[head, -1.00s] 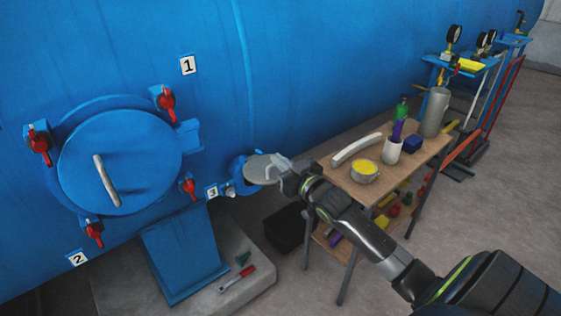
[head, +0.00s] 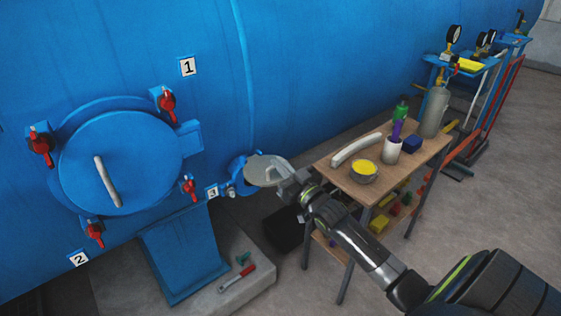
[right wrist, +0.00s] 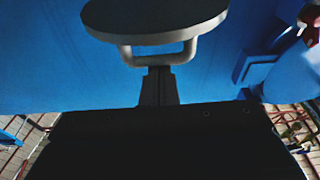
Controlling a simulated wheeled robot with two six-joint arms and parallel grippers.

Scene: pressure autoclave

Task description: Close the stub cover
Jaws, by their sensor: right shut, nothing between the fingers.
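The stub cover (head: 266,171) is a round grey disc hinged at the small blue stub (head: 237,170) on the tank wall, beside label 3. It stands swung out to the right, away from the stub. My right gripper (head: 287,183) is at the cover's right edge, shut and empty. In the right wrist view the cover (right wrist: 155,17) is at the top, with its bracket-shaped handle (right wrist: 128,54) below it. The shut fingers (right wrist: 158,86) are right at the handle's bar; whether they touch it is unclear. My left gripper is not in view.
A large round blue door (head: 120,165) with red clamps is at the left. A blue support (head: 185,250) and concrete plinth (head: 240,290) are below.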

